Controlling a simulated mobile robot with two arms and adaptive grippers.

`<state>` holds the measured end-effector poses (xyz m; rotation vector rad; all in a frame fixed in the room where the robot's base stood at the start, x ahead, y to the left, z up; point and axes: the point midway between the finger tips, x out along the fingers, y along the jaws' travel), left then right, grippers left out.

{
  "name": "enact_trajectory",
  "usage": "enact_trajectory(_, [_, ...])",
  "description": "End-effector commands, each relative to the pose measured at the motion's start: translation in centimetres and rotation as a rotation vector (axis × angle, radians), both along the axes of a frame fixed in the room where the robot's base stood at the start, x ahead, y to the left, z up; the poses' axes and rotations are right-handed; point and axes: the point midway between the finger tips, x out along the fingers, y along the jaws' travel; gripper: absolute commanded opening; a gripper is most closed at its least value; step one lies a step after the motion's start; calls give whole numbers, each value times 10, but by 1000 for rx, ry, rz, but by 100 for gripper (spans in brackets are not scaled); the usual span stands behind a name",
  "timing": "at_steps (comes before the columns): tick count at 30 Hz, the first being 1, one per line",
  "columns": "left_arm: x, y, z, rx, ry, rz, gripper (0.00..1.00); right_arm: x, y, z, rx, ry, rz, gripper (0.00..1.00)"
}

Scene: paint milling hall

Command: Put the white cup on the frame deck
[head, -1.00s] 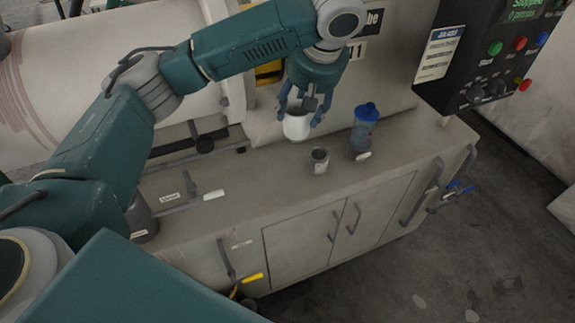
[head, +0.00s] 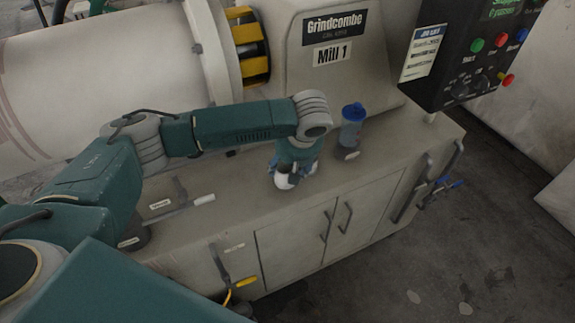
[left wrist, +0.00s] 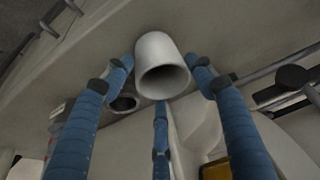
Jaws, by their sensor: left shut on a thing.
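The white cup (head: 284,182) is low over the front part of the frame deck (head: 395,135), the beige top of the cabinet below the mill. My left gripper (head: 293,169) points down and is shut on the cup. In the left wrist view the cup (left wrist: 161,62) sits between the blue fingers, its open mouth towards the camera. Its base is close to the deck; I cannot tell whether it touches. My left gripper hides part of the cup in the head view. My right gripper is not in view.
A blue-lidded bottle (head: 352,127) stands on the deck to the right, with a pale tag by it. A small dark-mouthed tin (left wrist: 124,103) is near the cup. A white-handled lever (head: 203,200) lies left. The deck's right end looks clear.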

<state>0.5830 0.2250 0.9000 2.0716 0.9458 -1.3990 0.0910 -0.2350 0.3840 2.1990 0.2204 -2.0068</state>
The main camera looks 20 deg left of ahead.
Motion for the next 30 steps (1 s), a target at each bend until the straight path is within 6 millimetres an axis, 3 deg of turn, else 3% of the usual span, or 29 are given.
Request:
enact_trajectory(13, [0,0,-9,-1,-1,0,30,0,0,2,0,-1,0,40])
enact_trajectory(14, [0,0,-9,-1,-1,0,60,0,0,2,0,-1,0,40])
enact_trajectory(16, [1,0,-9,0,-2,-1,74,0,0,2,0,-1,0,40])
enact_trajectory(25, [1,0,-8,0,-1,0,75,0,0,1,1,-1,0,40])
enact_trajectory(30, [-2,-5,4,-2,-3,-2,75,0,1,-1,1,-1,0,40])
